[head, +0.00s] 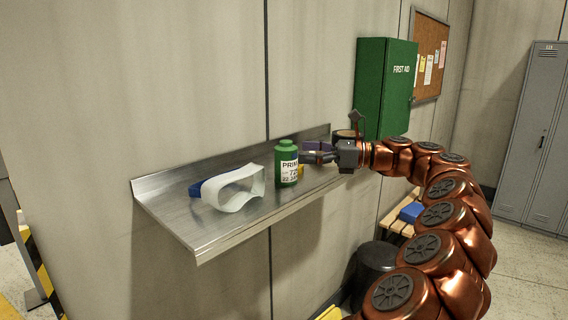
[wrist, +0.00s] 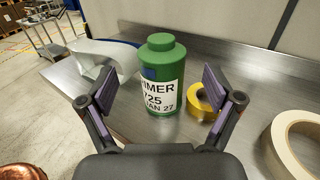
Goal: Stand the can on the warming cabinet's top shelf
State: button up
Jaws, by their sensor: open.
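The can is a green bottle-shaped container with a white label (head: 287,165) reading PRIMER, standing upright on a steel wall shelf (head: 225,226). In the wrist view the can (wrist: 161,72) stands ahead, centred between the two spread fingers. My gripper (head: 312,154) is open and empty, just to the right of the can in the head view. In the wrist view the gripper (wrist: 159,92) shows a finger on each side, with gaps to the can. I cannot tell whether the fingertips reach beside it. The warming cabinet is not seen in either view.
White goggles (head: 235,188) with a blue strap lie left of the can. A yellow tape roll (wrist: 203,102) sits close to its right, and a larger pale tape roll (wrist: 296,145) lies farther right. A green first aid box (head: 385,88) hangs on the wall.

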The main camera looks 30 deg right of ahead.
aim_at(287, 141)
jog(key=shift+p+x, duration=0.45)
jog(key=shift+x, duration=2.1)
jog(key=shift+d+f, duration=0.1)
jog(key=shift+f, duration=0.05)
jog(key=c, duration=1.6)
jog(key=shift+c, duration=0.2)
jog(key=shift+r, duration=1.75)
jog(key=s+a+r+b, duration=0.1)
jog(key=s+b, duration=0.2)
jog(key=s, duration=1.3)
jog(key=shift+a+r, duration=0.25)
